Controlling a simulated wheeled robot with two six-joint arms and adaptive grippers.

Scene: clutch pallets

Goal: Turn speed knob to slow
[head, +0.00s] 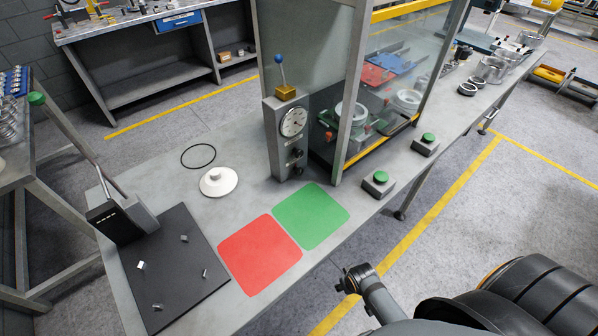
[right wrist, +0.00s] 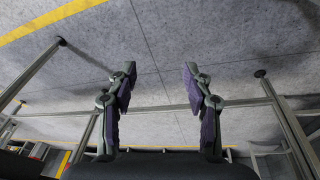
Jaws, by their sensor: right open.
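A grey control box (head: 285,138) stands upright on the workbench beside the glass enclosure. Its front carries a round white dial gauge (head: 293,121) with two dark knobs below it, an upper knob (head: 297,153) and a lower knob (head: 298,168). Which one is the speed knob, and where it points, is too small to tell. A lever with a blue ball (head: 279,58) rises from the box top. My right gripper (right wrist: 160,78) is open and empty in the right wrist view, with floor and frame legs beyond it. My left gripper is not in view.
Red (head: 260,254) and green (head: 311,215) mats lie before the box. A white disc (head: 218,181), a black ring (head: 198,156) and a black plate (head: 175,268) lie left. Green buttons (head: 380,178) line the right edge. The glass enclosure (head: 392,80) blocks the box's right side.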

